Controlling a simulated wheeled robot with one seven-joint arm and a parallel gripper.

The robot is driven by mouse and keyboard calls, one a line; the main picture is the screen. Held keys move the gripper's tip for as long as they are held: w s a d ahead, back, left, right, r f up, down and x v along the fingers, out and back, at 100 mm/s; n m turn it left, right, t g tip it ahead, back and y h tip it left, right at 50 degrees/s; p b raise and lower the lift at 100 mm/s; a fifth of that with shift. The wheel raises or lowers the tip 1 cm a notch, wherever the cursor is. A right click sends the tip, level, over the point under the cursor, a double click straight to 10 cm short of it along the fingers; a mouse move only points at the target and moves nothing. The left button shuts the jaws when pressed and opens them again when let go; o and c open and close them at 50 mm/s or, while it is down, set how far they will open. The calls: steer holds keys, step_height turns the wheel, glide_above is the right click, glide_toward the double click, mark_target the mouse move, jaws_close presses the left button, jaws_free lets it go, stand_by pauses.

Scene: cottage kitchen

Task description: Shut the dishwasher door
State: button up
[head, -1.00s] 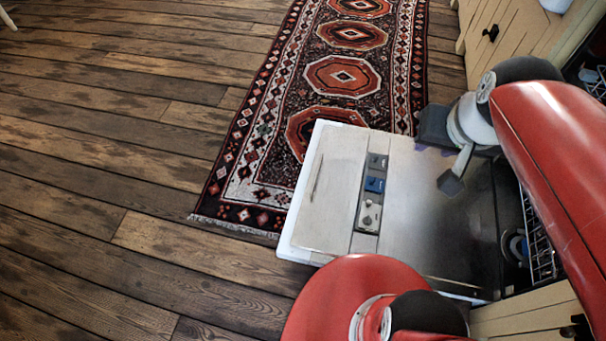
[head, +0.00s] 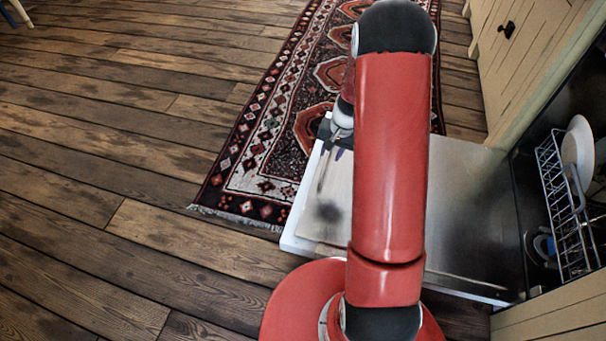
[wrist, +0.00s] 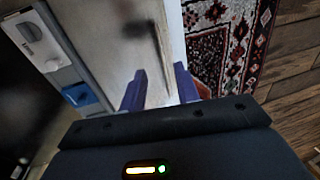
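The dishwasher door (head: 455,205) is folded down open, its inner face up, reaching out over the floor and the rug's edge. In the wrist view the door's inner panel (wrist: 115,35) shows with its detergent dispenser (wrist: 60,62) at the left. My gripper (wrist: 160,90) has its two purple fingers spread apart with nothing between them. The fingers are over the door's outer end, near its white edge (wrist: 174,30). In the head view my red arm hides the middle of the door and most of the gripper.
The dishwasher's wire rack (head: 565,215) with a white plate (head: 577,150) is inside the opening at the right. A patterned rug (head: 255,150) lies beyond and beside the door. The wooden floor (head: 100,200) at the left is clear. Cream cabinets (head: 530,60) line the right.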

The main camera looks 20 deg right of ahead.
mark_target(323, 172)
steer(key=f, duration=0.3)
steer(key=a+f+b, duration=0.1)
steer(key=f, duration=0.2)
steer(key=w+f, duration=0.1)
steer(key=f, duration=0.2)
steer(key=shift+a, duration=0.2)
steer(key=shift+c, duration=0.2)
steer(key=shift+r, duration=0.1)
jaws_close()
